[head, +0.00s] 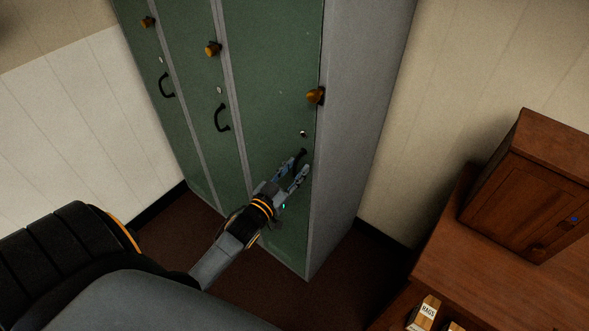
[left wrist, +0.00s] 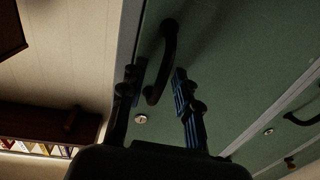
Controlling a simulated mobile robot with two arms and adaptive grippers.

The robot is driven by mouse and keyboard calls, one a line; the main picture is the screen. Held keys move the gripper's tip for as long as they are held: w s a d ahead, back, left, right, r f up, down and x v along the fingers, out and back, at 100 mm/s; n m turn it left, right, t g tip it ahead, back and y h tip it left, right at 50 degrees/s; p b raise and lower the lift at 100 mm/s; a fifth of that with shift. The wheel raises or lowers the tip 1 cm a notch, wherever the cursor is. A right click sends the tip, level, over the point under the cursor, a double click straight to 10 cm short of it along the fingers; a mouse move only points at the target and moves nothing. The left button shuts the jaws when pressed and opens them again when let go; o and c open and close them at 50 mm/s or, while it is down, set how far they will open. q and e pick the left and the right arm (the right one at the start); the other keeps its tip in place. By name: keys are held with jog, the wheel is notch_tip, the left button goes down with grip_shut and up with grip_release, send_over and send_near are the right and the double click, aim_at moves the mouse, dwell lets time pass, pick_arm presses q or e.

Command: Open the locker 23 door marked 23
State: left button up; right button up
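The green locker door on the right (head: 270,60) is closed flush in its grey frame; no number 23 is readable on it. Its black curved handle (head: 300,158) also shows in the left wrist view (left wrist: 168,42). My left gripper (head: 297,168) is at this handle. In the left wrist view, my left gripper (left wrist: 158,78) is open, with one finger on each side of the handle's end. I cannot tell whether either finger touches it. A small round lock (head: 303,133) sits above the handle, and an orange-brown knob (head: 315,96) higher up. My right gripper is not in view.
Two more closed green doors with black handles (head: 222,118) (head: 166,85) stand to the left. The grey locker side (head: 355,110) faces right. A wooden cabinet (head: 530,190) stands on a brown desk (head: 470,260) at right. Brown floor lies open before the lockers.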

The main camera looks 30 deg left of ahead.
pick_arm(q)
jog(key=shift+c, duration=0.6)
grip_shut()
jog(key=shift+s, duration=0.1)
